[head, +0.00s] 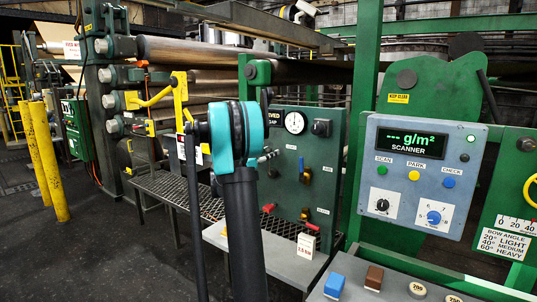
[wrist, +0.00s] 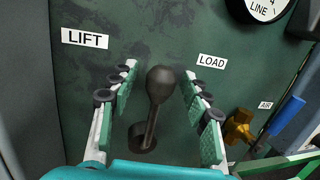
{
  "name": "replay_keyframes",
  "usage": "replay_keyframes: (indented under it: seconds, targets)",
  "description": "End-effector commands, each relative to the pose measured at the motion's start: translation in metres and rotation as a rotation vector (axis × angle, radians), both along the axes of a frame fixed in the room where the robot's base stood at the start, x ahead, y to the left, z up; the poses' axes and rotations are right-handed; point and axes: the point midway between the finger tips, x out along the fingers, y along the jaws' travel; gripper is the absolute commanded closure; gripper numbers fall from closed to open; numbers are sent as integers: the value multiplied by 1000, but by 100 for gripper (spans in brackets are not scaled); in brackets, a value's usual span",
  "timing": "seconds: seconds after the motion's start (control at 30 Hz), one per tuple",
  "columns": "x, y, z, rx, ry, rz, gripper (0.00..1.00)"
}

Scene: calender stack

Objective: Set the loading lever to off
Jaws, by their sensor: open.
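The rod leans slightly right in the picture. My gripper (wrist: 161,72) is open, with one finger on each side of the knob and a visible gap on both sides. In the head view my arm stands in front of the panel's left part, and I cannot make out the lever there.
A brass air valve (wrist: 238,127) with a blue handle (wrist: 287,114) sits right of the gripper. A round gauge (head: 295,122) is higher on the panel. Red-handled valves and a metal grating (head: 180,190) are lower. A scanner box (head: 425,175) stands to the right.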

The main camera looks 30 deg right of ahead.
Motion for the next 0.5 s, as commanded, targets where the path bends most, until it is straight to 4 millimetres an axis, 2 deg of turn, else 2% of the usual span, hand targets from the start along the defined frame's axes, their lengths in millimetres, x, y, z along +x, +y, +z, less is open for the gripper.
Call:
replay_keyframes:
  seconds: [0.13, 0.23, 0.5]
  targets:
    - [0, 3, 0, 0, 0, 0, 52]
    - [-2, 13, -2, 0, 0, 2, 52]
    - [-12, 64, -9, 0, 1, 4, 52]
